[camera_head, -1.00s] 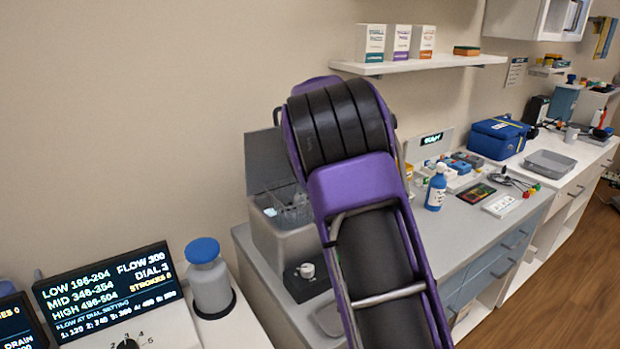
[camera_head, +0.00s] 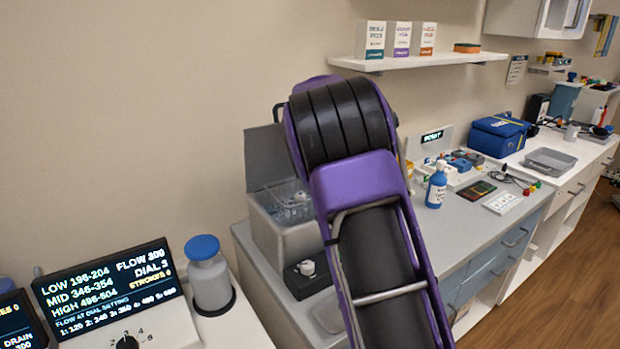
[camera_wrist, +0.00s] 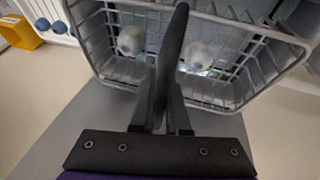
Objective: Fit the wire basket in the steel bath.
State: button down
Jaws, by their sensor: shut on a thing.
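The steel bath (camera_head: 285,242) stands on the grey counter with its lid (camera_head: 268,158) raised behind it. The wire basket (camera_head: 284,204) shows at the bath's mouth in the head view, partly hidden by my arm; whether it is seated is unclear. In the wrist view the grey basket (camera_wrist: 107,62) holds two pale round items (camera_wrist: 200,54). My gripper (camera_wrist: 167,90) is shut on the basket's dark upright handle (camera_wrist: 174,45). The fingertips are hidden in the head view.
A black box with a knob (camera_head: 307,270) sits before the bath. A blue-capped bottle (camera_head: 208,275) and a display panel (camera_head: 107,290) stand at lower left. A blue bottle (camera_head: 436,187) and small items crowd the counter to the right. A shelf (camera_head: 420,61) hangs above.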

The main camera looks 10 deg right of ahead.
jog(key=shift+f+b, duration=1.85)
jog(key=shift+f, duration=1.1)
dwell(3.5)
jog(key=c, duration=1.2)
grip_release()
jog(key=shift+r, duration=0.15)
jog(key=shift+r+p, duration=1.55)
jog(key=shift+r, duration=0.3)
